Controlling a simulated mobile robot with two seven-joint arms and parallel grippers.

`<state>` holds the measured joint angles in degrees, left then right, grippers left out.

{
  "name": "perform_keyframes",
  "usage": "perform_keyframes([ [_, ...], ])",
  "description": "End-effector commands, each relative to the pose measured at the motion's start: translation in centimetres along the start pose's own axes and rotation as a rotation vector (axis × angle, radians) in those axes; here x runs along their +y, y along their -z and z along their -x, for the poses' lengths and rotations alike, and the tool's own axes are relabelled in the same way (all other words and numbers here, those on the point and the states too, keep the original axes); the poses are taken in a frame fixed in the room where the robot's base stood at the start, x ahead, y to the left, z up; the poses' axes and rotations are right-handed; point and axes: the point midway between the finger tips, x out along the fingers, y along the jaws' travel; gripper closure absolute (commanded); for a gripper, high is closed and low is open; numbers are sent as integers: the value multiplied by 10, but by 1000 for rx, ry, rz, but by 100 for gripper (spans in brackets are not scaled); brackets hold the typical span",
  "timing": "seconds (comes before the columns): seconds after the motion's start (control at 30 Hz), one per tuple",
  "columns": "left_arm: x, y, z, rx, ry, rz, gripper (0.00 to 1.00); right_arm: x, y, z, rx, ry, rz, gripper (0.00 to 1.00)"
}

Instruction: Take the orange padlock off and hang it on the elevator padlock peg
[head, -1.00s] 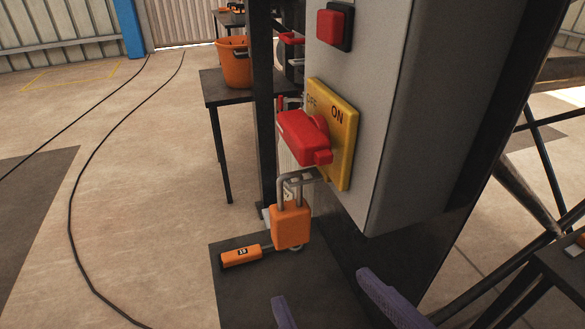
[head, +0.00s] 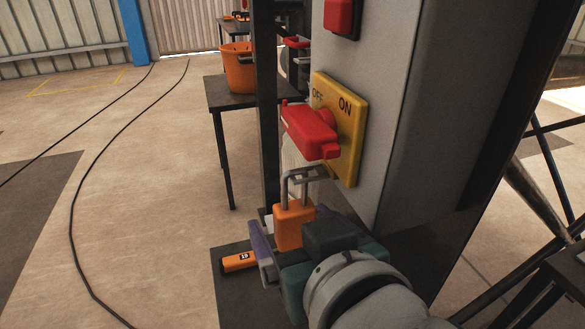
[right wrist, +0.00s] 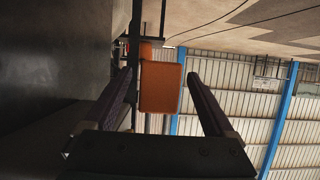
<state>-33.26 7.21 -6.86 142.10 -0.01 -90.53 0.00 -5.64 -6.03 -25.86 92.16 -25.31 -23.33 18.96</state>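The orange padlock (head: 289,226) hangs upright with its grey shackle around a tab below the red switch handle (head: 311,130) on the yellow OFF/ON plate (head: 350,135). My right gripper (head: 288,219) is open, with its purple fingers on either side of the padlock body. In the right wrist view the padlock (right wrist: 160,90) sits between the finger ends, with a visible gap on its right side. The lower part of the padlock is hidden by my gripper in the head view. I cannot make out an elevator padlock peg. My left gripper is not in view.
The grey cabinet (head: 410,110) stands close on the right, with a red button (head: 340,15) above. A dark table with an orange bucket (head: 238,68) is behind. Open floor lies left.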

Motion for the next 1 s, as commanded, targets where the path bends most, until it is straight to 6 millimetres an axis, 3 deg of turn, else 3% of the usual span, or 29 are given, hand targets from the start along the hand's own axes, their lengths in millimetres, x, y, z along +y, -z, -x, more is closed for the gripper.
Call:
perform_keyframes([
  [0.07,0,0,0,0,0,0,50,0,0,0,0,0,0,19],
  [0.8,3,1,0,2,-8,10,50,0,0,0,0,0,0,100],
  [0.87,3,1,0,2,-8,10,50,0,0,0,0,0,0,100],
  [0.9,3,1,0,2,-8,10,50,0,0,0,0,0,0,51],
  [1.0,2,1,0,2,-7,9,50,0,0,0,0,0,0,62],
])
